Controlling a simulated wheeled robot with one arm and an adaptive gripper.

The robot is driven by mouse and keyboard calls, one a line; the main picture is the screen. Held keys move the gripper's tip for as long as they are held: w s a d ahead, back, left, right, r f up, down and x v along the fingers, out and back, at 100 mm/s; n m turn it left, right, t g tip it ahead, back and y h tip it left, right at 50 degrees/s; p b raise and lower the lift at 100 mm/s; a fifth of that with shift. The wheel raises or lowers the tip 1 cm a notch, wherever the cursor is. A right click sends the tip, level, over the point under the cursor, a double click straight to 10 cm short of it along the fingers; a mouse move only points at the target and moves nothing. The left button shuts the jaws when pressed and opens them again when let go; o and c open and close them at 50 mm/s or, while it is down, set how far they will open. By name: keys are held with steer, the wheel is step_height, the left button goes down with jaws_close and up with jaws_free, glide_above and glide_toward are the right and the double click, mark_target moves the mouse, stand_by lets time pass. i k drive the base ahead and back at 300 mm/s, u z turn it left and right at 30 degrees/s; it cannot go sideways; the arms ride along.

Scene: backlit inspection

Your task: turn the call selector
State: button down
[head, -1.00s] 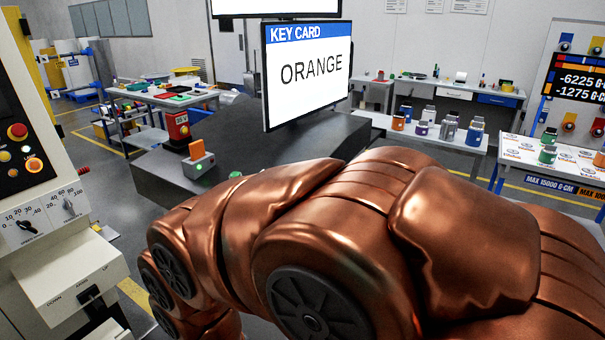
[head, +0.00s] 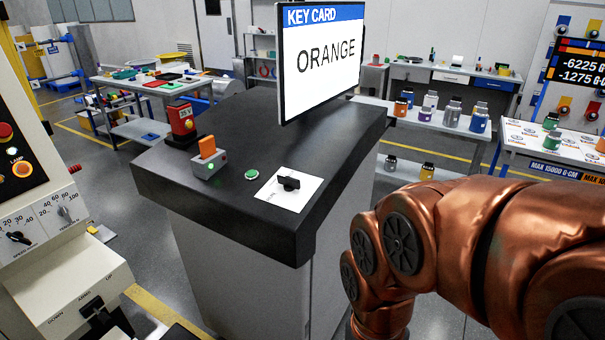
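A black rotary selector knob (head: 288,182) sits on a white square plate (head: 287,192) on top of the dark console (head: 250,211), near its front right edge. It is likely the call selector; its label is too small to read. A green button (head: 252,174) is just left of the plate. A grey card reader (head: 209,164) with an orange card (head: 207,147) standing in its slot is further left. My copper arm fills the lower right, right of the console. My gripper is outside the picture.
A screen (head: 320,60) reading "KEY CARD ORANGE" rises from the console's back. A red device (head: 182,122) stands at its left. A machine panel (head: 40,220) with knobs and a lever is at far left. A table with canisters (head: 420,122) is behind.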

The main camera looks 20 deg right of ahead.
mark_target(289, 184)
steer(key=u, duration=1.5)
steer(key=k, duration=0.4)
steer(key=u, duration=0.45)
